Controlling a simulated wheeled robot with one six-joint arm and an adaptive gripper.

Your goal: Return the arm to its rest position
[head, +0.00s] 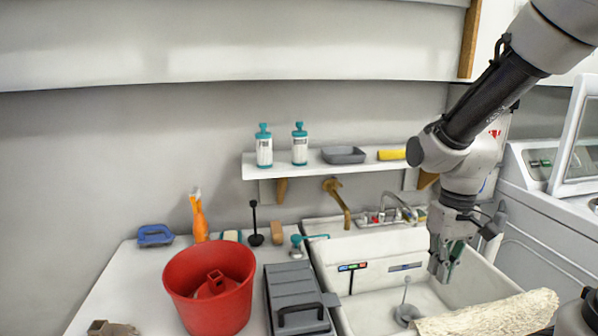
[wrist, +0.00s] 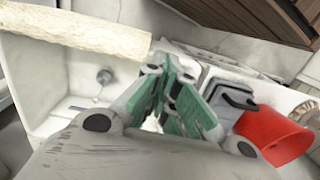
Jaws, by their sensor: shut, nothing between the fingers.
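My gripper (head: 441,264) hangs from my arm at the right of the head view, pointing down over the white sink. Its fingers are closed together with nothing between them. In the wrist view my gripper (wrist: 168,78) shows its green finger pads at the centre, with the sink (wrist: 45,85) to the left below it. The arm is bent, coming in from the upper right of the head view.
A red bucket (head: 210,305) and a grey toolbox (head: 293,285) stand on the counter left of the sink. A shelf (head: 330,168) with two bottles is behind. A rolled cream towel (head: 490,314) lies across the sink's front. A white machine (head: 545,220) is at right.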

